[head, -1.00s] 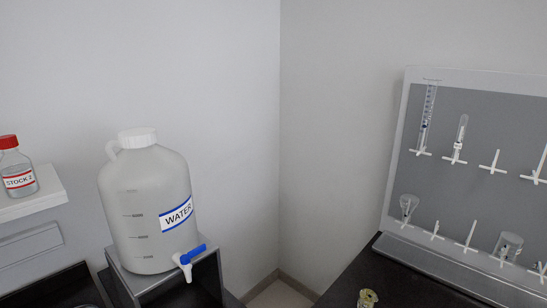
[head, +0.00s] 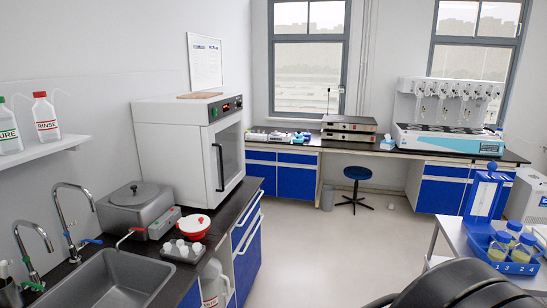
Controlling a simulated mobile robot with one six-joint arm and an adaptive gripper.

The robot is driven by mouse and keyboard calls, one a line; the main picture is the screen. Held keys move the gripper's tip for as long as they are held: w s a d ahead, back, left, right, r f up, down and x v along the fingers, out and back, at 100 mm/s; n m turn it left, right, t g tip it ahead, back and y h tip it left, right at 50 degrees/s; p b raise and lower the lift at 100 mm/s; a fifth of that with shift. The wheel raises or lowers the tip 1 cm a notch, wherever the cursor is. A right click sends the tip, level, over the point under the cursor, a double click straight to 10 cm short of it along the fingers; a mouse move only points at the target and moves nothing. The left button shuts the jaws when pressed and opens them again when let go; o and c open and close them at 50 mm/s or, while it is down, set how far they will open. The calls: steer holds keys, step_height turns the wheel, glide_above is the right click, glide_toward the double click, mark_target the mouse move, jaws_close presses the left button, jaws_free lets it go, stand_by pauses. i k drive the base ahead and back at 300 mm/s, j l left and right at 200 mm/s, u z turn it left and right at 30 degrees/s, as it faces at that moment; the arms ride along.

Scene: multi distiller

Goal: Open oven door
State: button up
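The oven (head: 175,145) is a white box on the dark counter at the left, beyond the sink. Its door (head: 228,150) has a dark glass window and appears closed. A black vertical handle (head: 219,167) is on the near side of the door. A control panel with a red display (head: 226,107) is above the door.
A sink (head: 110,280) with faucets, a grey lidded bath (head: 138,207) and a red-and-white pot (head: 193,225) line the left counter. A stool (head: 357,175) stands at the back. A cart (head: 460,240) with blue-capped bottles is at right. The middle floor is clear.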

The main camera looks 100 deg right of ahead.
mark_target(223, 141)
steer(key=z, duration=3.2)
steer(key=i+l, duration=0.15)
steer(key=i, duration=1)
steer(key=i+l+z, duration=0.1)
steer(key=i, duration=1.05)
steer(key=l, duration=0.1)
